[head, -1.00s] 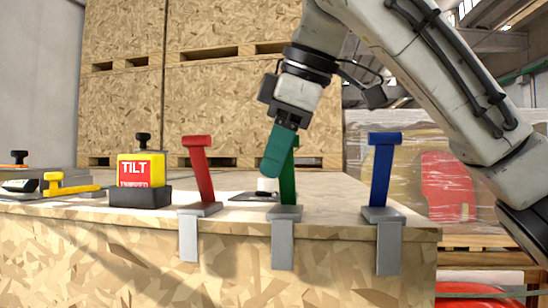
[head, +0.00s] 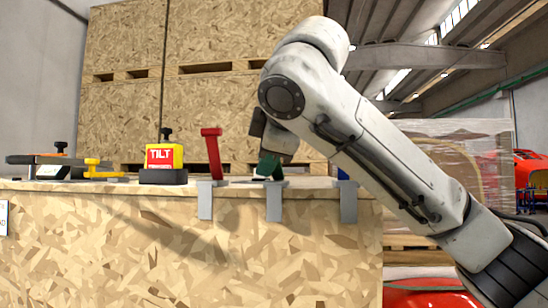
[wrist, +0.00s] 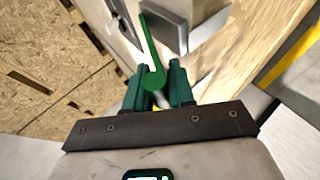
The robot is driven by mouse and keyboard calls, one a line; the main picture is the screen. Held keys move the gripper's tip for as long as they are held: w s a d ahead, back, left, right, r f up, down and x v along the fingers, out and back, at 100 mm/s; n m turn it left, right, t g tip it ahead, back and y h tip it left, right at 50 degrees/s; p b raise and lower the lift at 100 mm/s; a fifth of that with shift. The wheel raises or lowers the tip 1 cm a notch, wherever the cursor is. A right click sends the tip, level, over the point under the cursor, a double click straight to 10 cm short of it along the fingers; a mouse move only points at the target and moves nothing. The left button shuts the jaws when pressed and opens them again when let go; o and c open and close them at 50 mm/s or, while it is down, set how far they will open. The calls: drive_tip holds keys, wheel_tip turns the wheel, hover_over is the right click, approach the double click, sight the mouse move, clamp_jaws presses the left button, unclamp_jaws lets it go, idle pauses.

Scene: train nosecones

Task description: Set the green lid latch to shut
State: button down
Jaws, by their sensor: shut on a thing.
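The green lid latch (wrist: 151,45) is a green lever with a rounded end, on a grey bracket (head: 274,202) clipped over the crate's front edge. In the wrist view, the lever's end lies between the two teal fingers of my gripper (wrist: 158,78), which is shut on it. In the head view, my gripper (head: 267,165) is low over the crate top, just above the green latch's bracket. My gripper and arm hide most of the lever there, so its exact tilt is hard to tell.
A red latch (head: 213,153) stands upright to the left. A blue latch (head: 343,176) to the right is mostly behind my arm. A yellow TILT block (head: 163,160) and a yellow-handled clamp (head: 100,170) sit farther left on the crate (head: 150,235).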

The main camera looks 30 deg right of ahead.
drive_tip(key=shift+f, duration=0.1)
idle(0.3)
drive_tip(key=c, duration=1.1)
unclamp_jaws()
drive_tip(key=shift+o, duration=0.2)
drive_tip(key=b+v, duration=0.2)
drive_tip(key=v, duration=0.9)
drive_tip(key=shift+b, duration=0.3)
drive_tip(key=shift+f, duration=0.15)
